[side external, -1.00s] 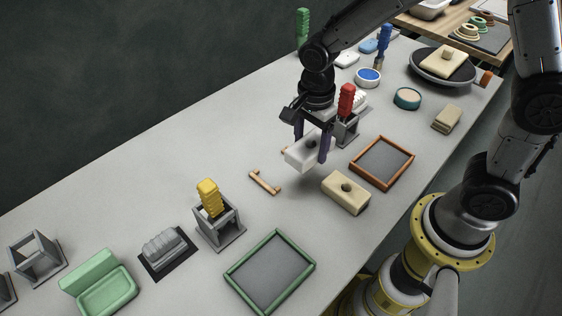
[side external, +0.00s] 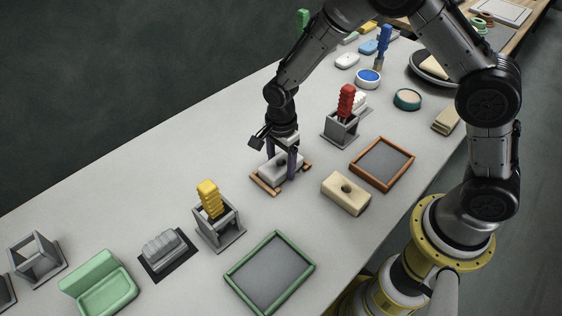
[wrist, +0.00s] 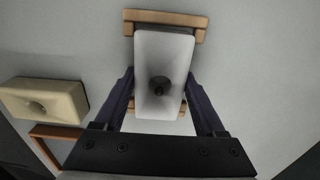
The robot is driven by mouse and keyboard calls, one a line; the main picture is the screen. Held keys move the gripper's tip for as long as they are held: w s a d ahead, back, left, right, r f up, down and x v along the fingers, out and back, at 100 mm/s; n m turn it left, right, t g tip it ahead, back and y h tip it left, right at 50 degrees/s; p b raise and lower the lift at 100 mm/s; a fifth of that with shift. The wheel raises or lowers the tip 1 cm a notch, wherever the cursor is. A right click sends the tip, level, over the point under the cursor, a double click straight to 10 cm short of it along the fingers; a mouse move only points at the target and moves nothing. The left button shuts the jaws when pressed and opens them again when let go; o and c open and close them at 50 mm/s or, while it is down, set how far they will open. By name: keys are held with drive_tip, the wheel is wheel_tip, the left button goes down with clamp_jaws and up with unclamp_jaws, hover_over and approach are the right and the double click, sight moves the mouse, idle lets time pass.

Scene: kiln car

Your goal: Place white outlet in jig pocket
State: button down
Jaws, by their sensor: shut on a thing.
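The white outlet (side external: 281,166) is a pale rectangular block with a dark round hole in its top face, also in the wrist view (wrist: 160,48). My gripper (side external: 279,172) is shut on its two long sides, with dark purple fingers. The outlet is over the jig pocket, between two wooden end brackets. One bracket (side external: 265,186) shows at the lower left in the side view; the far bracket (wrist: 165,17) shows at the top of the wrist view. The outlet covers the middle of the near bracket. I cannot tell whether it touches the pocket floor.
A cream block with a hole (side external: 346,193) and a brown-framed tray (side external: 411,158) lie to the right. A grey holder with a red-handled tool (side external: 341,131) stands behind. A yellow-handled tool (side external: 208,196) stands in a holder at left. A green-framed tray (side external: 309,240) lies in front.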

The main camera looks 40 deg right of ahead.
unclamp_jaws()
drive_tip(key=shift+f, duration=0.1)
wheel_tip(320, 180, up, 12)
drive_tip(key=shift+r, duration=0.25)
idle(0.5)
drive_tip(key=s+d+r+n+t, duration=0.3)
drive_tip(key=s+d+r+n, duration=0.4)
drive_tip(key=s+r+n, duration=0.35)
drive_tip(key=s+d+r+n+t, duration=0.1)
drive_tip(key=s+n, duration=0.2)
drive_tip(key=s, duration=0.3)
drive_tip(key=s+d+r+n+t, duration=0.1)
drive_tip(key=s+d+n, duration=0.1)
drive_tip(key=s+n, duration=0.2)
drive_tip(key=shift+s+r+t, duration=0.3)
drive_tip(key=shift+s+r, duration=0.1)
drive_tip(key=shift+s, duration=1.15)
